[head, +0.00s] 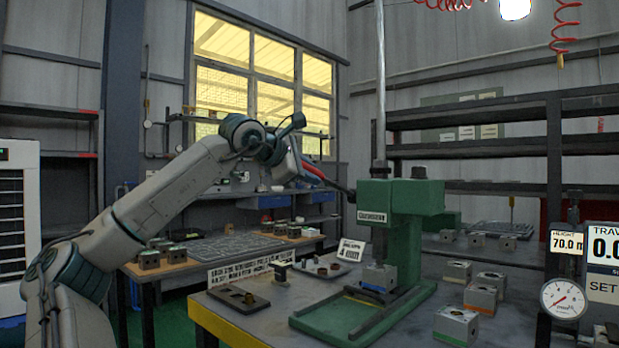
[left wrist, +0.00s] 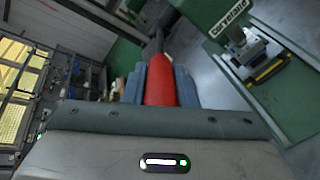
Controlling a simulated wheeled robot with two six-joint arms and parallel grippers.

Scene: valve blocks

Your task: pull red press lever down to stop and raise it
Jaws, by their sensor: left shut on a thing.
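The green press (head: 400,196) stands on the bench with its column and flat green base (head: 340,318). Its lever has a red grip (left wrist: 159,84) and a dark rod that runs to the press head. In the head view the red grip (head: 314,171) sits slightly higher than the rod's press end. My left gripper (head: 318,175) is shut on the red grip, with a blue-grey finger on each side in the left wrist view (left wrist: 160,75). A metal valve block (head: 380,277) sits under the press ram. My right gripper is not in view.
Several valve blocks (head: 456,325) stand right of the press. A dark plate (head: 238,298) and small parts lie on its left. A dial gauge (head: 564,299) and a height display (head: 564,242) are at the right. A second bench (head: 215,250) stands behind.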

